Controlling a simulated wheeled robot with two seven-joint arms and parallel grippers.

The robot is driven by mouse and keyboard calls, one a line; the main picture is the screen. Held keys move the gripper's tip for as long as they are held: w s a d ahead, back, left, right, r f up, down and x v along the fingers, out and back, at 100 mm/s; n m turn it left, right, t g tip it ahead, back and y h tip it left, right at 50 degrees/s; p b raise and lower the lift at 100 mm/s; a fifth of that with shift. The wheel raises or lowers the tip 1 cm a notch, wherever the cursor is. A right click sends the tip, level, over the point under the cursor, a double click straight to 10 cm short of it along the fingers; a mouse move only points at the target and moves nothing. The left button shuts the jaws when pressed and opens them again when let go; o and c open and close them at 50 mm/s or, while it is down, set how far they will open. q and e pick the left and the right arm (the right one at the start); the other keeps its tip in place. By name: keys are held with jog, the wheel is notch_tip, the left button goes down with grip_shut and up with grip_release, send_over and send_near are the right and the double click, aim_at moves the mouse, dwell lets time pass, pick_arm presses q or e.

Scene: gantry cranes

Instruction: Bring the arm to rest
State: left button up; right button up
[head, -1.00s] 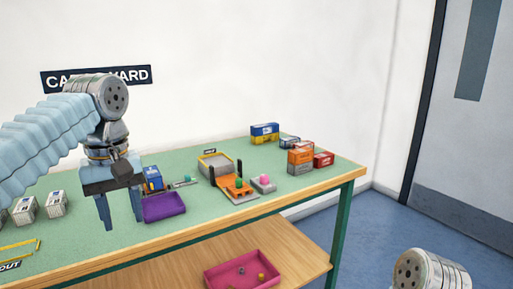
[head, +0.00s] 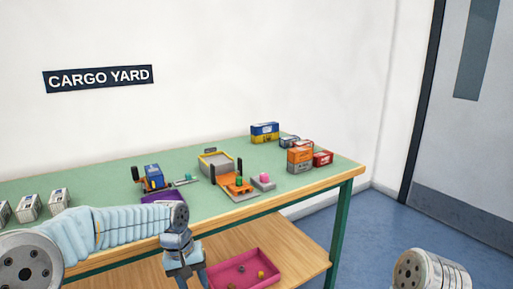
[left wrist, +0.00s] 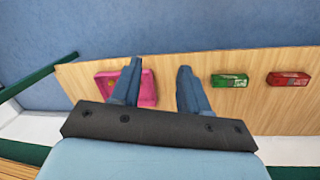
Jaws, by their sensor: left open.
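My left arm reaches in from the left in the head view, bent low in front of the table (head: 105,175). My left gripper (head: 188,280) points down past the table's front edge, above the lower shelf (head: 225,240) and just left of the pink tray (head: 245,285). In the left wrist view, my left gripper (left wrist: 160,66) is open, its two blue fingers apart with nothing between them. One finger covers part of the pink tray (left wrist: 104,83). Of my right arm only a rounded grey link shows at the lower right of the head view; its gripper is out of view.
On the table stand a purple tray (head: 165,196), a blue-and-orange vehicle (head: 152,177), a grey-and-orange crane (head: 237,188) and stacked containers (head: 300,157). Green (left wrist: 229,80) and red (left wrist: 288,79) containers lie on the shelf. Blue floor is clear at right.

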pick_arm(q)
jog(key=s+d+f+h, duration=0.1)
jog(key=s+f, duration=0.1)
jog(key=f, duration=0.5)
jog(key=s+d+f, duration=0.1)
jog(key=d+f, duration=0.1)
jog(key=f, duration=0.4)
jog(key=s+d+f+m+h, duration=0.1)
jog(key=s+d+f, duration=0.1)
jog(key=s+f, duration=1.5)
jog(key=shift+s+d+t, duration=0.2)
jog(key=shift+s+t, duration=0.1)
jog(key=shift+s, duration=0.45)
jog(key=shift+f, duration=0.1)
jog(key=shift+c, duration=0.2)
